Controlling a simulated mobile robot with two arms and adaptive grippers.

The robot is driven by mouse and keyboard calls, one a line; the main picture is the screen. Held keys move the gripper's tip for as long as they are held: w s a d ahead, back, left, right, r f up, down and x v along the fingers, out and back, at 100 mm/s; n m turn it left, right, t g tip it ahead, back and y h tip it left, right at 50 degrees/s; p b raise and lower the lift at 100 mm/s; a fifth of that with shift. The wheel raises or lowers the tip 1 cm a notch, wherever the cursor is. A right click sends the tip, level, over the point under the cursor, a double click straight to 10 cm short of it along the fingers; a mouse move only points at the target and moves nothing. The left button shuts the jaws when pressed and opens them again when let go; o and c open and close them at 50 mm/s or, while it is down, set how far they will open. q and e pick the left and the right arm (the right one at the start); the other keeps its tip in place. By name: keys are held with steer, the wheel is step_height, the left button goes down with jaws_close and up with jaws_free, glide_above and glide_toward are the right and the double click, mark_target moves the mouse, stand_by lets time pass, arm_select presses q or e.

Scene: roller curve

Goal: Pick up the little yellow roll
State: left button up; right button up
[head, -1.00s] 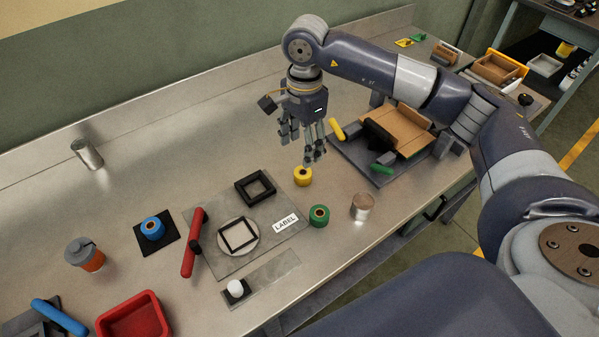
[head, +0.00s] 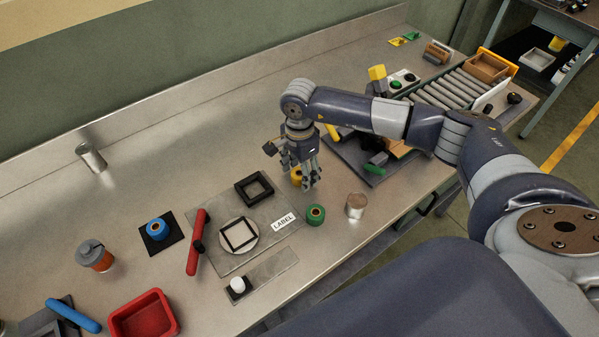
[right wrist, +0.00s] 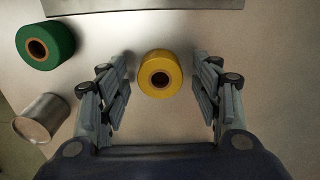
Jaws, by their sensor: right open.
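The little yellow roll (right wrist: 159,76) stands on the metal table, seen from above in the right wrist view, with its dark core showing. In the head view the yellow roll (head: 296,175) is partly hidden behind my right gripper. My right gripper (head: 303,183) is open and low over the table at the roll. In the right wrist view its fingers (right wrist: 159,92) are on either side of the roll, with a gap on each side. My left gripper is not in view.
A green roll (head: 315,214) and a metal can (head: 355,206) stand close by, nearer the front edge. A grey plate (head: 262,240) with black frames and a label lies to the left. A dark fixture (head: 372,173) with a brown piece is to the right.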

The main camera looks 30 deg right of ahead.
steer(key=c, duration=1.1)
steer(key=shift+r, duration=0.1)
